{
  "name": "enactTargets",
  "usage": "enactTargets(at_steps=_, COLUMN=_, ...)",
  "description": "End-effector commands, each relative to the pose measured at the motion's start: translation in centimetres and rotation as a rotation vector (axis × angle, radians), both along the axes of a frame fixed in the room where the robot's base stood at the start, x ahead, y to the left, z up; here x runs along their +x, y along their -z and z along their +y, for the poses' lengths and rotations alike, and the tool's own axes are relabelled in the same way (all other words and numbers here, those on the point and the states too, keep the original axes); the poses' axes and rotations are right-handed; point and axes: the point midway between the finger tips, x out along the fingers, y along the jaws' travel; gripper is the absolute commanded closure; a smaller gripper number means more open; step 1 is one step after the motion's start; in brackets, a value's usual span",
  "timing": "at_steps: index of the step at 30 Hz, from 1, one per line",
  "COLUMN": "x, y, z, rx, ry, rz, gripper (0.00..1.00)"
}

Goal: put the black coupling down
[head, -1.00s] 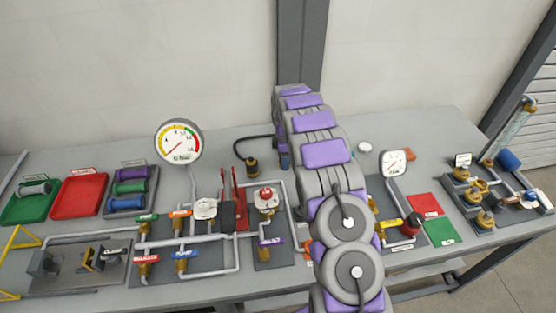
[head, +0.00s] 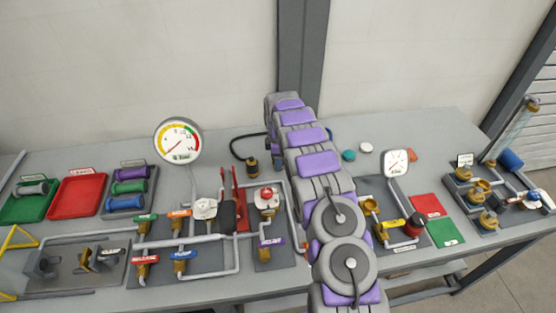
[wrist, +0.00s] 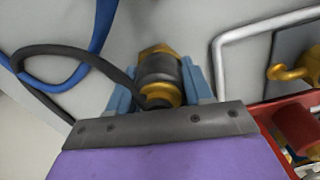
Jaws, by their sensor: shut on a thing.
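The black coupling (wrist: 158,70) is dark with brass ends and shows in the wrist view between the pale blue fingers. My gripper (wrist: 160,88) is shut on it. A black hose (wrist: 45,50) leaves its near end and loops to the left. The grey surface lies behind the coupling; I cannot tell whether they touch. There the black hose (head: 236,142) comes out from behind my arm and runs down to a black-and-brass fitting (head: 251,166) on the bench.
A blue hose (wrist: 97,35) crosses the black one in the wrist view. White piping (wrist: 217,65) and a red part (wrist: 298,128) are close on the right. A large gauge (head: 179,141) and red tray (head: 78,196) stand left. Bare bench (head: 218,160) shows left of the fitting.

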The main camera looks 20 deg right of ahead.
Motion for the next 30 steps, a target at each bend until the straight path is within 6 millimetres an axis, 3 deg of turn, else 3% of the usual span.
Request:
enactTargets(at_steps=5, x=0.0, y=0.0, z=0.0, rx=0.000, ry=-0.001, rz=-0.001, gripper=0.86)
enactTargets(at_steps=6, x=0.0, y=0.0, z=0.0, rx=0.000, ry=-0.001, rz=-0.001, gripper=0.48)
enactTargets(at_steps=13, x=0.0, y=0.0, z=0.0, rx=0.000, ry=0.000, rz=-0.002, gripper=0.26)
enactTargets(at_steps=23, x=0.1, y=-0.1, z=0.0, rx=0.000, ry=0.000, rz=-0.002, gripper=0.24)
enactTargets(at_steps=30, x=0.2, y=-2.4, z=0.0, rx=0.000, ry=0.000, rz=-0.006, gripper=0.24)
